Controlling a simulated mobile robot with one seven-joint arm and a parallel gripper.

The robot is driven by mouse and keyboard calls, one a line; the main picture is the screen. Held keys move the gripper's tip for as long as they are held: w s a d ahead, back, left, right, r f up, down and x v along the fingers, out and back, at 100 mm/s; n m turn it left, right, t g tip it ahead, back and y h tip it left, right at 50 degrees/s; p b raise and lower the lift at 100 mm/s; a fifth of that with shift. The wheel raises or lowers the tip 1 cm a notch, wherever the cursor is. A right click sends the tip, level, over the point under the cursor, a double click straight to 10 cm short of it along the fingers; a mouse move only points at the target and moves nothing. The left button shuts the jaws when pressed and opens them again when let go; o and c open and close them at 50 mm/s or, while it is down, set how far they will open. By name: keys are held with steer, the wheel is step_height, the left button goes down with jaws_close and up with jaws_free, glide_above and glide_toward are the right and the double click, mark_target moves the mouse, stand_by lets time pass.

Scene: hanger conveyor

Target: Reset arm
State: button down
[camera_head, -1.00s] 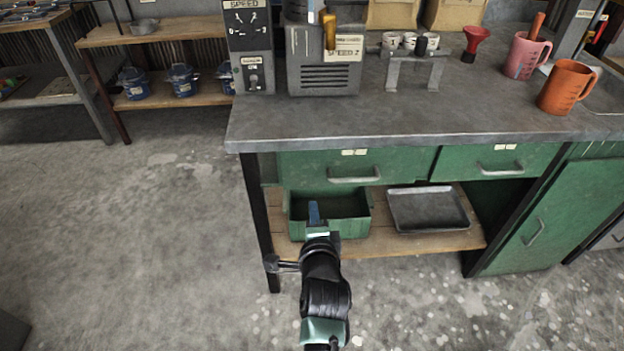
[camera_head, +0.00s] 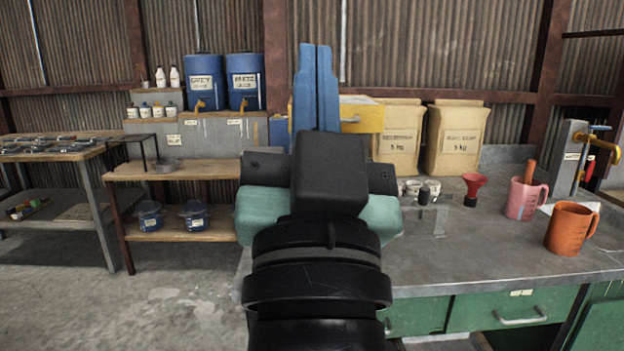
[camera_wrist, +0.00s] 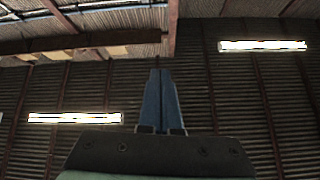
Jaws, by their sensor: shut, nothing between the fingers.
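My gripper (camera_head: 316,85) is raised in front of the head camera, with its two blue fingers pointing up and pressed together. Nothing is held between them. It stands in front of the grey workbench (camera_head: 490,240) and hides the bench's left part and much of the machine there. In the wrist view my gripper (camera_wrist: 160,85) also shows shut, pointing towards the wall and roof.
The bench carries an orange jug (camera_head: 572,228), a pink jug (camera_head: 524,199), a red funnel (camera_head: 472,187), small cups (camera_head: 430,189) and two paper sacks (camera_head: 458,137). Blue drums (camera_head: 243,80) stand at the back left. The floor at left (camera_head: 170,305) is clear.

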steer(key=s+r+n+t, duration=0.1)
steer(key=s+r+n, duration=0.1)
steer(key=s+r, duration=0.3)
step_height(320, 180, up, 18)
steer(key=p, duration=1.9)
steer(key=shift+a, duration=0.15)
